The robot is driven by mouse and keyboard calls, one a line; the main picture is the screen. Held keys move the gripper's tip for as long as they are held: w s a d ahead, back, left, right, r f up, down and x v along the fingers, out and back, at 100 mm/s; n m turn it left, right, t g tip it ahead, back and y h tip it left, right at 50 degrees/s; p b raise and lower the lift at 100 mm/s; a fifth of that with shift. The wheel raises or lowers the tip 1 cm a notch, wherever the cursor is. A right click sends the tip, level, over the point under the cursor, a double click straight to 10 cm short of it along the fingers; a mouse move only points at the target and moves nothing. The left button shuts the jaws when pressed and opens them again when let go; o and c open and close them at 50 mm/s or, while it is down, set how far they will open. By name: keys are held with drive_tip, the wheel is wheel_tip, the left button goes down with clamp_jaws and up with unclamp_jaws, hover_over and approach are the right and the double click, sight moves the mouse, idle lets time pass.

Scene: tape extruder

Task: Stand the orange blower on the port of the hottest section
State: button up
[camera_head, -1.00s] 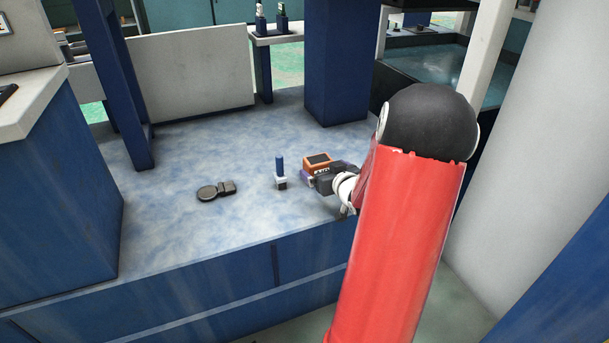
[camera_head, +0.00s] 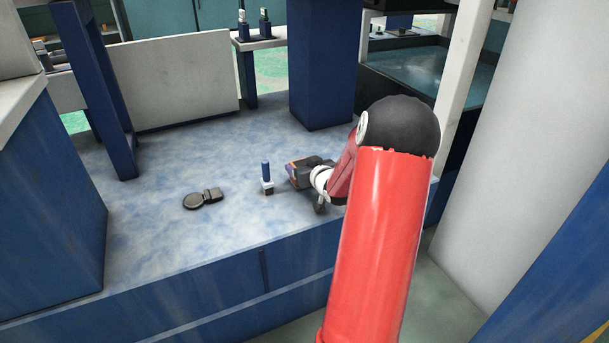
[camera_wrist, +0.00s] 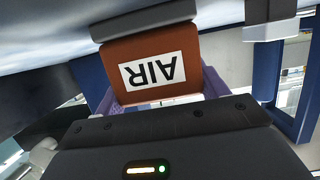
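The orange blower fills the upper middle of the wrist view (camera_wrist: 152,70), with a white label reading AIR that appears upside down. My gripper (camera_wrist: 160,100) has purple fingers on both sides of the blower and appears shut on it. In the head view my gripper (camera_head: 294,172) is over the right part of the blue mottled worktop, and it and my arm hide most of the blower. I cannot tell whether the blower touches the worktop. No section ports or heat readings can be made out.
A small blue-and-white upright item (camera_head: 266,178) stands just left of my gripper. A dark flat item (camera_head: 203,199) lies farther left. A blue pillar (camera_head: 322,65) rises behind and a blue post (camera_head: 97,90) at left. The worktop's left middle is clear.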

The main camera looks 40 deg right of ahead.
drive_tip(key=shift+r, duration=0.15)
drive_tip(key=c, duration=1.1)
